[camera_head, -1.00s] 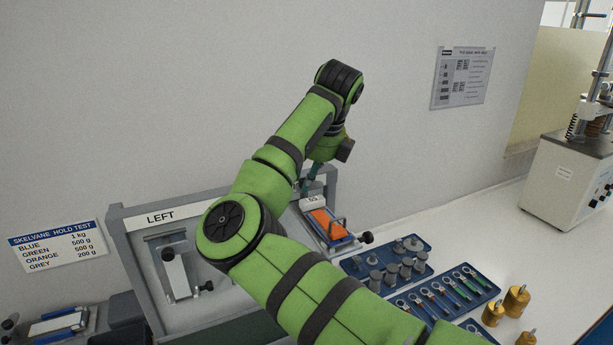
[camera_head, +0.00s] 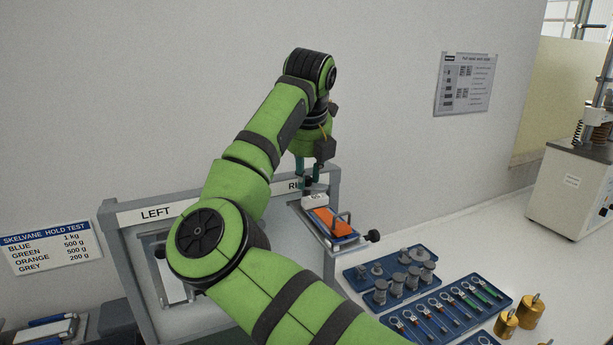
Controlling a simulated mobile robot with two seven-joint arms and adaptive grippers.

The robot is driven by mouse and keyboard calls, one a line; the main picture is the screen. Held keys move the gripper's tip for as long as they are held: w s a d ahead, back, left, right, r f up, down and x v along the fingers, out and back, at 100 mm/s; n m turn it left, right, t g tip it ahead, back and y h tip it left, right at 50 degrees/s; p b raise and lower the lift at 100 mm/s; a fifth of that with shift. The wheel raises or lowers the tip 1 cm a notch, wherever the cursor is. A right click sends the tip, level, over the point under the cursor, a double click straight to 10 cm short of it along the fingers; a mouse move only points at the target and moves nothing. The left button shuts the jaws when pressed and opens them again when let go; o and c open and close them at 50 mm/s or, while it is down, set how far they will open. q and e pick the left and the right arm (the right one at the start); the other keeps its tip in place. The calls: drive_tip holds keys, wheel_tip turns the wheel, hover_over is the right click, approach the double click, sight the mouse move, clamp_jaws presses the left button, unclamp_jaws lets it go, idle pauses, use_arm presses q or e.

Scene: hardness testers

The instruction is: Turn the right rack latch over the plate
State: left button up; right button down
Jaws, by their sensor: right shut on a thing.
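The rack (camera_head: 126,255) stands against the wall with a LEFT sign and a partly covered right sign. On its right side a plate (camera_head: 345,243) carries an orange block (camera_head: 331,221) and a white block (camera_head: 314,200) at its upper end. My right gripper (camera_head: 308,185) points down at the top of the right station, just above the white block. Its teal fingers are closed around a small dark part, which looks like the right rack latch (camera_head: 309,182); the fingers hide much of it. My left gripper is out of view.
A black knob (camera_head: 373,236) sticks out at the plate's lower right. Blue trays hold grey weights (camera_head: 400,280) and ringed tools (camera_head: 445,312). Brass weights (camera_head: 530,312) stand nearby. My right arm covers part of the left station.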

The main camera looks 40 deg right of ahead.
drive_tip(key=shift+f+m, duration=0.15)
drive_tip(key=shift+m, duration=0.15)
drive_tip(key=c, duration=1.4)
unclamp_jaws()
drive_tip(key=shift+o, duration=0.2)
drive_tip(key=shift+s, duration=0.1)
drive_tip(key=v, duration=1.2)
